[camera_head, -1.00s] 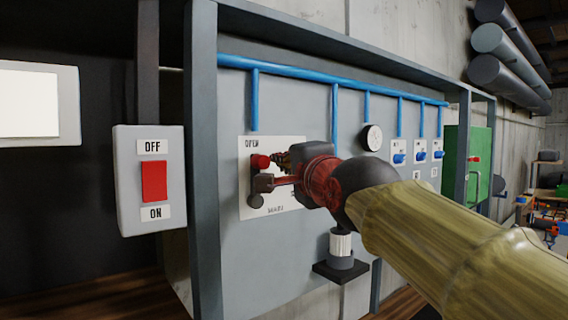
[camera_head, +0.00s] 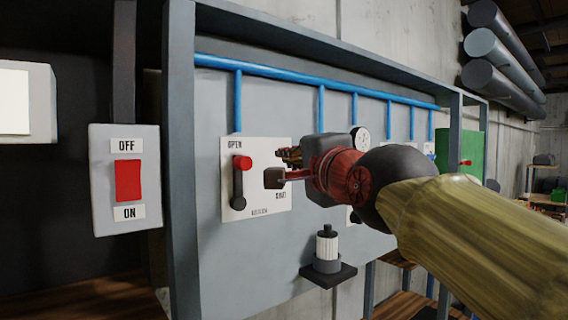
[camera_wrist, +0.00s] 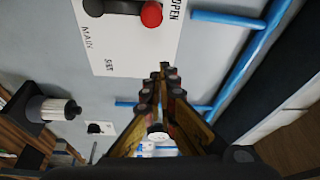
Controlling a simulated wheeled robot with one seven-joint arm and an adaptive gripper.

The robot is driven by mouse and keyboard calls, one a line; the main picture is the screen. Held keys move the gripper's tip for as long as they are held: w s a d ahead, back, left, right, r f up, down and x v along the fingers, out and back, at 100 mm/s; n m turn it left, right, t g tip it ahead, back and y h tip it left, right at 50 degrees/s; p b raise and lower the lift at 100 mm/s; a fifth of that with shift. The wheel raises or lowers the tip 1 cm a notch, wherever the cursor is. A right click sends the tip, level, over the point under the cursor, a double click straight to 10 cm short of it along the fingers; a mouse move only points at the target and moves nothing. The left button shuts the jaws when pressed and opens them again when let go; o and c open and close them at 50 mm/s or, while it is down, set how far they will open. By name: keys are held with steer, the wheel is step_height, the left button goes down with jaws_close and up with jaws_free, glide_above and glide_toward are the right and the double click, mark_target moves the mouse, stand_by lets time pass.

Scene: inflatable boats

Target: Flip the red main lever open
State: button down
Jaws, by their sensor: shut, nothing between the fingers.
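The main lever's red knob (camera_head: 242,162) sits at the top of its dark handle, beside the word OPEN on a white plate (camera_head: 262,200). The handle runs down to a dark round pivot, so the lever stands upright. In the wrist view the red knob (camera_wrist: 151,14) is at the top edge, by OPEN, and part of the handle is cut off. My gripper (camera_head: 278,167) is to the right of the lever, apart from it and empty. In the wrist view the fingertips of my gripper (camera_wrist: 165,70) are together, over the plate's edge.
A switch box (camera_head: 126,180) marked OFF and ON is left of a grey frame post (camera_head: 180,160). Blue pipes (camera_head: 300,79) run along the panel's top. A black-and-white cylinder (camera_head: 327,247) on a small shelf juts out below my gripper.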

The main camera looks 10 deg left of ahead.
steer(key=s+d+f+n+g+h+b, duration=0.1)
steer(key=s+d+f+n+g, duration=0.15)
steer(key=f, duration=0.55)
steer(key=s+d+f+n+g+h, duration=0.1)
steer(key=f+n, duration=0.2)
steer(key=f, duration=0.6)
steer(key=s+d+f+n+g+h+b, duration=0.1)
steer(key=s+d+f+n+g, duration=0.15)
steer(key=f, duration=0.55)
steer(key=s+d+f+g+h+b, duration=0.1)
steer(key=s+d+f+b, duration=0.4)
steer(key=f, duration=0.9)
steer(key=s+d+f+n+g+h+b, duration=0.1)
steer(key=s+d+f, duration=0.6)
steer(key=f, duration=0.8)
steer(key=s+d+f+n+g+h+b, duration=0.1)
steer(key=s+d+f+h+b, duration=0.3)
steer(key=d+f, duration=0.7)
step_height(320, 180, down, 4)
steer(key=s+g+b, duration=0.1)
steer(key=s+b, duration=0.1)
steer(key=b, duration=0.2)
steer(key=shift+r+g+b, duration=0.25)
steer(key=shift+g+b, duration=0.05)
